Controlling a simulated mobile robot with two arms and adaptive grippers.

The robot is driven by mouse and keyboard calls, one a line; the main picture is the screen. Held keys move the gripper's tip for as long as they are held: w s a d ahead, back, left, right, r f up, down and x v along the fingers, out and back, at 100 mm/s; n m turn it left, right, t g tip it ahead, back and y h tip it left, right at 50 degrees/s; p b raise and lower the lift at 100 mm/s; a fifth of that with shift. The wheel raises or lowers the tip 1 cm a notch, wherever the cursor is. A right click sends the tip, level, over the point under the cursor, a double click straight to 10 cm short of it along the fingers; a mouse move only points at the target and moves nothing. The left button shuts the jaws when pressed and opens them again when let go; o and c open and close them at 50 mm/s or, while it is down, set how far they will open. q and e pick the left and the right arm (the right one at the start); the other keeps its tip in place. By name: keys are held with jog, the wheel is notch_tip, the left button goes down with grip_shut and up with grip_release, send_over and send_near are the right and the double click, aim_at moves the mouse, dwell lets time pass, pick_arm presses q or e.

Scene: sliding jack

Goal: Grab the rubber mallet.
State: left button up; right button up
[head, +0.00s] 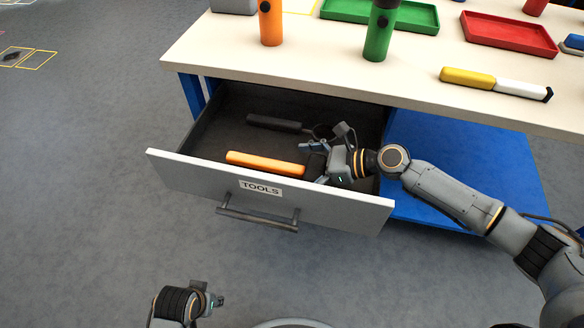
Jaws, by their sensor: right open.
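The open drawer labelled TOOLS (338,203) holds two long tools. One has an orange handle (264,162) and lies near the front wall; its right end is hidden at my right gripper. The other has a dark handle (273,123) and lies farther back, with a dark rounded part at its right end. I cannot tell for sure which is the rubber mallet, as no mallet head shows clearly. My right gripper (317,160) is open inside the drawer, at the right end of the orange handle. My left gripper (216,301) is low at the bottom, away from the drawer; its fingers are unclear.
The workbench top (320,62) overhangs the back of the drawer. On it stand an orange flashlight (270,24) and a green one (379,35), with a green tray (415,17), a red tray (508,35) and a yellow-white tool (495,83).

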jog(key=c, duration=0.7)
jog(key=shift+s+d+f, duration=0.1)
jog(key=c, duration=0.8)
